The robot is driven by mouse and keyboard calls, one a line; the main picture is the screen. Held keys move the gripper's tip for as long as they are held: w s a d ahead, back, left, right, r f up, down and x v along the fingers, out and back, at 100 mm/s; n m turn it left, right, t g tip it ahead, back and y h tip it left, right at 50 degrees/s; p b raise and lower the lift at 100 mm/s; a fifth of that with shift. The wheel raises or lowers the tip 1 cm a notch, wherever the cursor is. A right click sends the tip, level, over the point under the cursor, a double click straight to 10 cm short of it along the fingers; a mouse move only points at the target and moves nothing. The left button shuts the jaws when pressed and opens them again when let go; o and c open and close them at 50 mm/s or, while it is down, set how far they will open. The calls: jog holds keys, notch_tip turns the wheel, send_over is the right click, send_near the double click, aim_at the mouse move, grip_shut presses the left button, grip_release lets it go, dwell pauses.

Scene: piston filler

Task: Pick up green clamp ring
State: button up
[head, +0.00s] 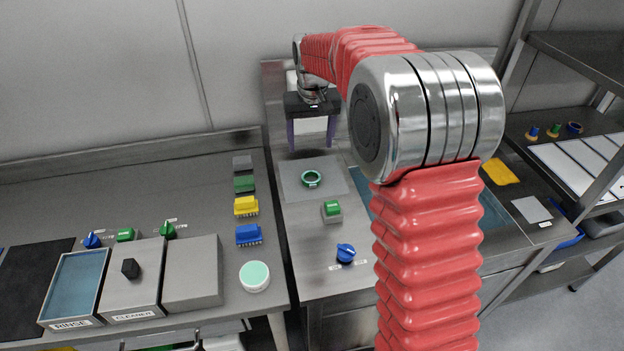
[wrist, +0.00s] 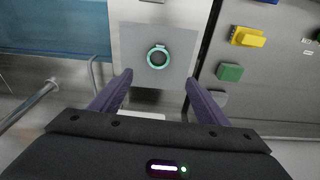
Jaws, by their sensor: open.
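The green clamp ring (head: 312,178) lies flat on a light grey square mat (head: 291,190) on the middle counter. My gripper (head: 312,147) has two purple fingers pointing down. It is above and behind the mat in the head view, apart from the ring. In the wrist view my gripper (wrist: 158,80) is open with nothing between its fingers.
A green button block (head: 332,211) and blue knob (head: 345,253) stand in front of the mat. Brushes, including a yellow one (head: 246,206), line the left counter beside a round green-topped tub (head: 254,276). A blue basin (wrist: 55,27) lies beside the mat. My arm hides part of the basin area.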

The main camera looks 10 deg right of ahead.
send_near(311, 180)
jog(key=shift+w+a+f, duration=0.2)
jog(key=shift+a+f, duration=0.05)
jog(key=shift+f, duration=0.3)
jog(key=shift+f, duration=0.1)
jog(key=shift+w+d+f, duration=0.1)
jog(key=shift+f, duration=1.15)
jog(key=shift+w+d+f, duration=0.1)
jog(key=shift+w+f, duration=0.05)
jog(key=shift+f, duration=1.1)
jog(key=shift+c, duration=0.4)
jog(key=c, duration=1.1)
